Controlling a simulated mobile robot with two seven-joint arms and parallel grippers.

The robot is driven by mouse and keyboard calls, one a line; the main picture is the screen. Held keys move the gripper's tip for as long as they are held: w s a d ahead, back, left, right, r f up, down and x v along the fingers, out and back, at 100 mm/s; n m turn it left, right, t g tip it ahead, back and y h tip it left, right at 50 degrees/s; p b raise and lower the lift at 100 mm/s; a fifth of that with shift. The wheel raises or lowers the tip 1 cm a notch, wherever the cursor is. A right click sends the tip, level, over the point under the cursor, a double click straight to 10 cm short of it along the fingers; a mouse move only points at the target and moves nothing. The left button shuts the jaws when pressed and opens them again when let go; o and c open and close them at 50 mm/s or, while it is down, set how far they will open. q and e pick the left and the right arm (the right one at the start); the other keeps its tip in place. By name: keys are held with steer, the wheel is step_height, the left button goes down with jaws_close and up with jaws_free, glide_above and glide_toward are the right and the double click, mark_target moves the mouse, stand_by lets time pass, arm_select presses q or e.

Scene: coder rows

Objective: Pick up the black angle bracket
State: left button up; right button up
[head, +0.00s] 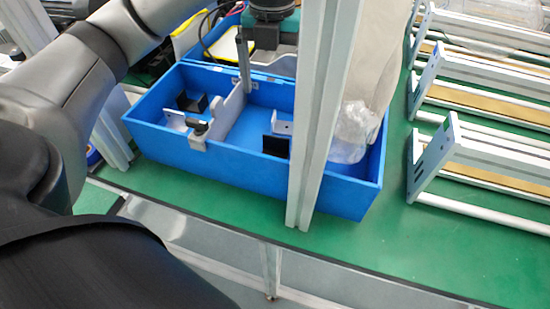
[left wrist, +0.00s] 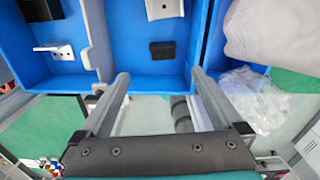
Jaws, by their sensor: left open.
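A black angle bracket (head: 275,146) stands in the middle compartment of the blue box (head: 235,165), close to the front wall. It also shows in the left wrist view (left wrist: 162,50), above and between my fingers in the picture. Another black bracket (head: 192,102) sits in the left compartment; it is partly cut off in the left wrist view (left wrist: 40,9). My left gripper (head: 272,85) hangs over the back of the box. In the left wrist view its two fingers (left wrist: 160,78) are wide apart with nothing between them. A grey post hides part of the gripper in the head view. My right gripper is not in view.
A white bracket (head: 283,122) lies behind the middle black one, another (head: 173,120) in the left compartment. A grey divider (head: 228,110) separates these compartments. An upright grey post (head: 318,130) stands before the box. Clear plastic bags (head: 352,130) fill the right end.

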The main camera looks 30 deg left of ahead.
arm_select(q)
steer(key=b, duration=0.2)
glide_toward(276, 138)
steer(key=f, duration=0.5)
steer(key=shift+s+a+f, duration=0.1)
steer(key=shift+s+a, duration=0.05)
steer(key=shift+a, duration=0.15)
steer(key=shift+d+f+b, duration=0.15)
steer(key=shift+f+b, duration=0.15)
steer(key=shift+f, duration=1.2)
steer(key=shift+d+f+b, duration=0.1)
steer(key=shift+f+b, duration=0.15)
steer(key=shift+f, duration=1.2)
steer(key=shift+c, duration=0.2)
steer(key=c, duration=1.3)
